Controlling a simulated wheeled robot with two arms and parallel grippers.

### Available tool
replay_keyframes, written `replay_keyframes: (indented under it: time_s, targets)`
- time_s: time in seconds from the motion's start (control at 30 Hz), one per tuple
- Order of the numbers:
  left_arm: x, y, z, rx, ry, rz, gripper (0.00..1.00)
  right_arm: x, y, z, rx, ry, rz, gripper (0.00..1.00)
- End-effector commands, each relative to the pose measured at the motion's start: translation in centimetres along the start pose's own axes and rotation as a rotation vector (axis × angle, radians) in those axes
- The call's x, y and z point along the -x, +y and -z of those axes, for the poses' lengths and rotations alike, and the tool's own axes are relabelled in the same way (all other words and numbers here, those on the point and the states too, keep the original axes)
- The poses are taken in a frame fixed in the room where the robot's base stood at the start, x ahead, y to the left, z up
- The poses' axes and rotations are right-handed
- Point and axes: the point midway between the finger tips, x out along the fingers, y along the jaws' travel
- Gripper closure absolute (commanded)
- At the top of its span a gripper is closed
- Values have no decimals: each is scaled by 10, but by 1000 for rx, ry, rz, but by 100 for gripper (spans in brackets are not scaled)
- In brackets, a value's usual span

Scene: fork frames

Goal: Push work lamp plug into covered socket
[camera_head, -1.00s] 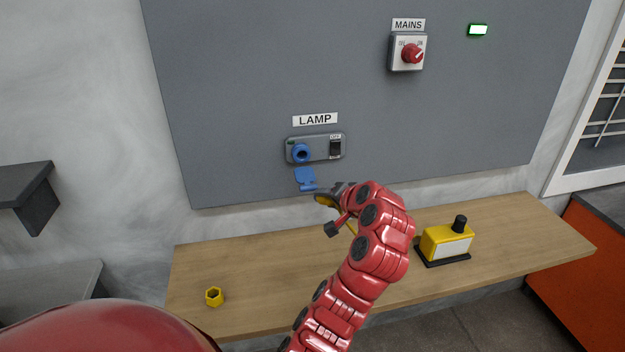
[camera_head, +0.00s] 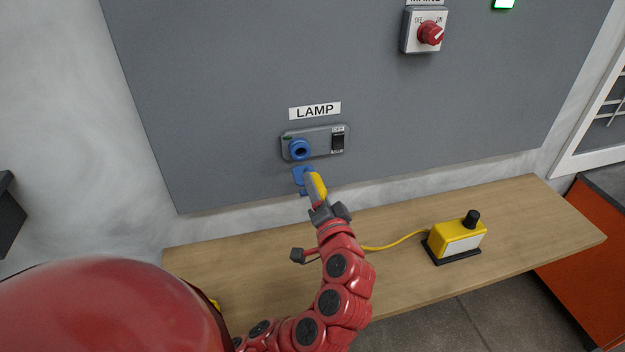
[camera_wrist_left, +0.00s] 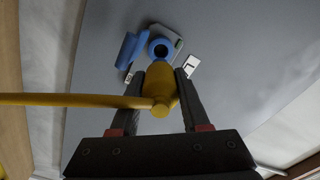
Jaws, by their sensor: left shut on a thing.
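The blue round socket (camera_head: 300,149) is on a grey plate on the wall panel, under the LAMP label. Its blue cover (camera_head: 302,175) hangs open below it. My left gripper (camera_head: 317,195) is shut on the yellow plug (camera_head: 318,186), which points up towards the socket from just below, in front of the cover. In the left wrist view, the plug (camera_wrist_left: 157,85) sits between the fingers (camera_wrist_left: 158,100), its front end near the socket opening (camera_wrist_left: 160,48); contact cannot be told. The open cover (camera_wrist_left: 130,50) is to the left there. My right gripper is not in view.
A yellow cable (camera_head: 395,242) runs over the wooden bench (camera_head: 520,220) to a yellow box (camera_head: 458,238) with a black knob. A dark switch (camera_head: 338,143) sits right of the socket. The red MAINS knob (camera_head: 430,33) is higher, beside a green light (camera_head: 503,3).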

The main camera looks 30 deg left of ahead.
Motion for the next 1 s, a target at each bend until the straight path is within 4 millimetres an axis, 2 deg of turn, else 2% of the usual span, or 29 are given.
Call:
replay_keyframes:
  time_s: [0.33, 0.8, 1.0]
  targets:
    - [0, 1, -3, 1, 2, 0, 100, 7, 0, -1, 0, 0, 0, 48]
    - [-45, 0, -1, 0, 0, 0, 100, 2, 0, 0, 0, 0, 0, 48]
    - [-55, 0, -2, 0, -1, 0, 100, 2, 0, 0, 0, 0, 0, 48]
